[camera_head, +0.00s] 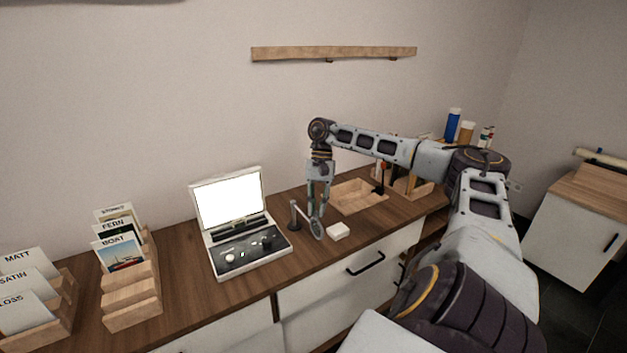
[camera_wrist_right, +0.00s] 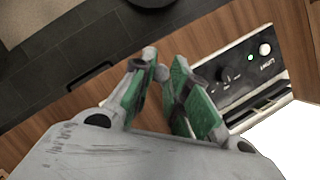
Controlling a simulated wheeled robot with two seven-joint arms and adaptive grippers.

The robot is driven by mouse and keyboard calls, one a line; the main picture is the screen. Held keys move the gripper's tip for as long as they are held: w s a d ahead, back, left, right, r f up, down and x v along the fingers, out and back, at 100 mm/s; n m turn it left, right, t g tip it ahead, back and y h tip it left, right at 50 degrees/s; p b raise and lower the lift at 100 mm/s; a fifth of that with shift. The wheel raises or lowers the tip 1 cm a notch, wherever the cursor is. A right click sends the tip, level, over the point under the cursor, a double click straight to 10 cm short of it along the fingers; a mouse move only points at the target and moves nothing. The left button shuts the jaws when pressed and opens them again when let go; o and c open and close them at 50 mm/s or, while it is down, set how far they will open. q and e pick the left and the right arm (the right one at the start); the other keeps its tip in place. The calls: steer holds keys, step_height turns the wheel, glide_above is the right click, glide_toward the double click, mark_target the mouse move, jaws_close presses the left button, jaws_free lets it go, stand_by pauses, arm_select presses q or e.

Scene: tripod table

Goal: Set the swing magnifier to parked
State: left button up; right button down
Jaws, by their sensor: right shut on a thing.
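The swing magnifier (camera_head: 318,229) stands on the wooden counter, right of the open case. Its short dark post (camera_head: 294,216) is at the left, and a thin arm runs from it to a round lens at the right. My right gripper (camera_head: 317,212) reaches down from above and is shut on the magnifier near its lens end. In the right wrist view the green-padded fingers (camera_wrist_right: 160,85) are close together, with a small grey piece between their tips. The fingers hide part of the magnifier. My left gripper is not in view.
The open case (camera_head: 247,250) with a bright lid panel and knobs lies to the left. A small white block (camera_head: 338,231) sits close right of the lens. A wooden tray (camera_head: 358,197) is behind. Card holders (camera_head: 130,300) stand at far left. A shelf (camera_head: 335,53) hangs above.

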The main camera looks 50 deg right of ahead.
stand_by(0.4)
steer(key=c, duration=1.3)
jaws_free()
steer(key=shift+s+d, duration=0.1)
steer(key=shift+c, duration=0.2)
steer(key=shift+r, duration=0.1)
steer(key=shift+v, duration=3.6)
